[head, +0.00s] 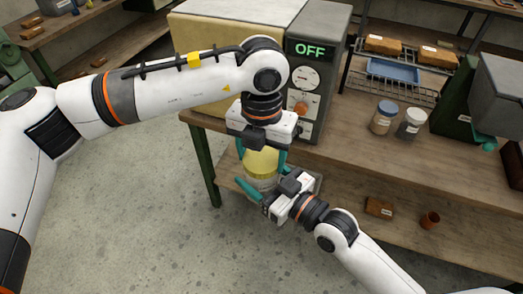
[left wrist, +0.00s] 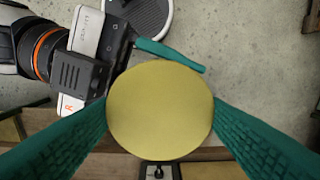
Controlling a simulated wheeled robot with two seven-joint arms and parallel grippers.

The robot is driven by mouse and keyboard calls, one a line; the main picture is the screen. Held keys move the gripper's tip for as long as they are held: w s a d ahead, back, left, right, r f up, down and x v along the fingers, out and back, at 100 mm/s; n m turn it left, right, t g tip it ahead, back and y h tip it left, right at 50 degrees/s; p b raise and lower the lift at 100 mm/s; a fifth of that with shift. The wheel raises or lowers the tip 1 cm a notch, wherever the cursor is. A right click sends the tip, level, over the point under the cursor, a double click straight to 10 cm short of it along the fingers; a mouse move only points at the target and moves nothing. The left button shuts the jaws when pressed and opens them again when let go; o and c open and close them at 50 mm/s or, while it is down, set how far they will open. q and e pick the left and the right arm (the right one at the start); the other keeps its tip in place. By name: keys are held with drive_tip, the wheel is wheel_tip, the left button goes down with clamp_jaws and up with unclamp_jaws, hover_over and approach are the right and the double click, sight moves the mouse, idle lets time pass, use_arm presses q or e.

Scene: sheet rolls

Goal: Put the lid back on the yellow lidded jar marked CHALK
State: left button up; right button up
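The yellow lid (left wrist: 160,110) is between the teal fingers of my left gripper (left wrist: 160,130), which press on its two sides. In the head view the lid (head: 261,161) is directly above the pale, clear body of the jar (head: 262,184). I cannot tell whether the lid sits fully down on it. The jar is in front of the bench edge, off the benchtop. My right gripper (head: 268,192) comes in from the lower right and appears shut around the jar body. One of its fingers shows on the jar's near left side; the other is hidden. No CHALK marking is visible.
A bench (head: 340,165) is behind my grippers, with an oven reading OFF (head: 318,70) on it. Two small jars (head: 384,117) (head: 411,123) stand to the right. A wire rack holds a blue tray (head: 393,70). The lower shelf has a small brown pot (head: 430,220). The floor at left is clear.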

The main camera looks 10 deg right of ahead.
use_arm(q)
drive_tip(key=c, duration=0.4)
drive_tip(key=o, duration=1.1)
wheel_tip(320, 180, up, 12)
drive_tip(key=shift+w, duration=0.1)
